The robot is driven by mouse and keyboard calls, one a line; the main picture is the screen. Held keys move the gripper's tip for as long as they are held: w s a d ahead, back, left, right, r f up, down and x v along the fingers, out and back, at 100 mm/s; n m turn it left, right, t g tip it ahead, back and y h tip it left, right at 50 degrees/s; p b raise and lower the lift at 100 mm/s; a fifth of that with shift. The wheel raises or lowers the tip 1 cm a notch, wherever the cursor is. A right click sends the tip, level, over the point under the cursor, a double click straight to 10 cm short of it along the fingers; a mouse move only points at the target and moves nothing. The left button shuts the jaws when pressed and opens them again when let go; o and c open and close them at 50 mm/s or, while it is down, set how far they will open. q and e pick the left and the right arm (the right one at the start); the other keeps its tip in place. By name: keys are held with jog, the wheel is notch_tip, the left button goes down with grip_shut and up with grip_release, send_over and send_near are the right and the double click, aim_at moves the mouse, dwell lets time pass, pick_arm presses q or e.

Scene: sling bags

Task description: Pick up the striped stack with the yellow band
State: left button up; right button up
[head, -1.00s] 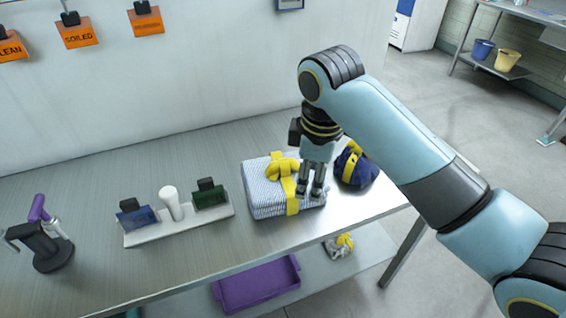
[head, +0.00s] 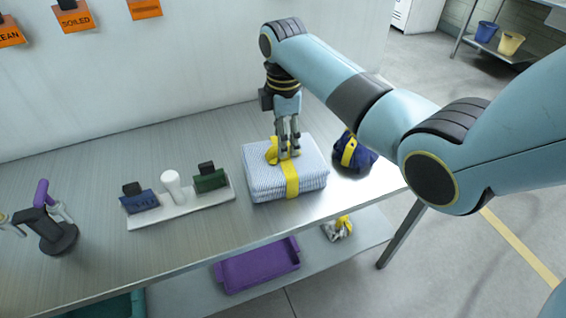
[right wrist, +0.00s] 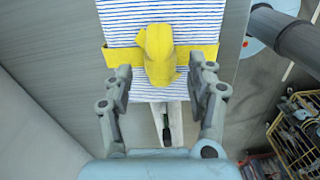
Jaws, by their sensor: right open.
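The striped stack (head: 262,185) is a blue-and-white folded pile with a yellow band (head: 292,181) around it and a yellow knot (head: 271,152) on top. It lies on the metal table. My right gripper (head: 289,153) points down just over the top of the stack, beside the knot. In the right wrist view the open fingers (right wrist: 160,88) stand on either side of the lower part of the yellow knot (right wrist: 160,55). The striped stack (right wrist: 165,12) fills the top of that view. My left gripper is not in view.
A dark blue bundle with a yellow band (head: 352,157) lies right of the stack. A white tray (head: 180,208) with small blue and green items is to the left. A purple-handled device (head: 45,230) stands farther left. A purple bin (head: 257,268) sits on the lower shelf.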

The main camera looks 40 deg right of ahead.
aim_at(283, 161)
jog(key=shift+a+f, duration=0.1)
jog(key=shift+f, duration=1.45)
grip_shut()
